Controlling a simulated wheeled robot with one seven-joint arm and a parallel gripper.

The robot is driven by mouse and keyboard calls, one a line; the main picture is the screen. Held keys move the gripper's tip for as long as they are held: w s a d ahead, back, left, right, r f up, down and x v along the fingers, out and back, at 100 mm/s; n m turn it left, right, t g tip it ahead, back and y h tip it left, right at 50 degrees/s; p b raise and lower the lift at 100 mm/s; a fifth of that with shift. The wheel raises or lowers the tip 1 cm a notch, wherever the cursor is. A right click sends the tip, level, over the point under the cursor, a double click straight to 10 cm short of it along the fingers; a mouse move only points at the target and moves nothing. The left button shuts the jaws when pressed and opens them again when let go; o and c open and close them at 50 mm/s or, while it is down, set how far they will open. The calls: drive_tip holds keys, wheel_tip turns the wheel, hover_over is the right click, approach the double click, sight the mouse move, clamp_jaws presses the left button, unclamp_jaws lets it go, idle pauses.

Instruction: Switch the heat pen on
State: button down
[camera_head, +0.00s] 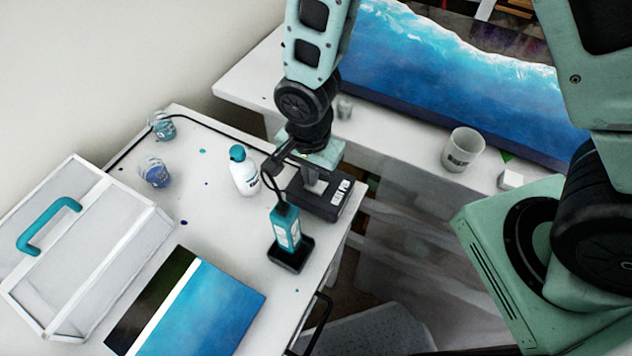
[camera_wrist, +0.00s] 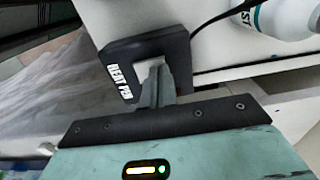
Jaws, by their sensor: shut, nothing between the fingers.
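The heat pen's dark control box (camera_head: 335,199) sits at the right edge of the white table; in the wrist view the box (camera_wrist: 117,65) shows the white words "HEAT PEN". A pale switch (camera_wrist: 152,66) on its face is partly hidden by my fingers. My gripper (camera_head: 314,184) is shut and empty, its fingertips at the switch; in the wrist view the gripper (camera_wrist: 157,75) overlaps it, and I cannot tell whether they touch. The teal heat pen (camera_head: 286,228) stands upright in a black holder (camera_head: 291,255) in front of the box. The switch position is hidden.
A white bottle with a teal cap (camera_head: 243,172) stands left of the box. Two stained cups (camera_head: 154,172) (camera_head: 163,126), a clear case with a teal handle (camera_head: 90,250) and a blue panel (camera_head: 205,310) occupy the table. A white cup (camera_head: 463,150) stands on the other table.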

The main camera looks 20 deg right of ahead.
drive_tip(key=shift+r+p, duration=2.7)
drive_tip(key=shift+r, duration=0.8)
drive_tip(key=s+d+r+n+b, duration=0.4)
drive_tip(key=s+r+n+b, duration=0.4)
drive_tip(key=n, duration=0.8)
drive_tip(key=s+b, duration=0.2)
drive_tip(key=s, duration=0.2)
drive_tip(key=shift+n+y, duration=0.3)
drive_tip(key=shift+n, duration=0.1)
drive_tip(key=shift+r, duration=0.1)
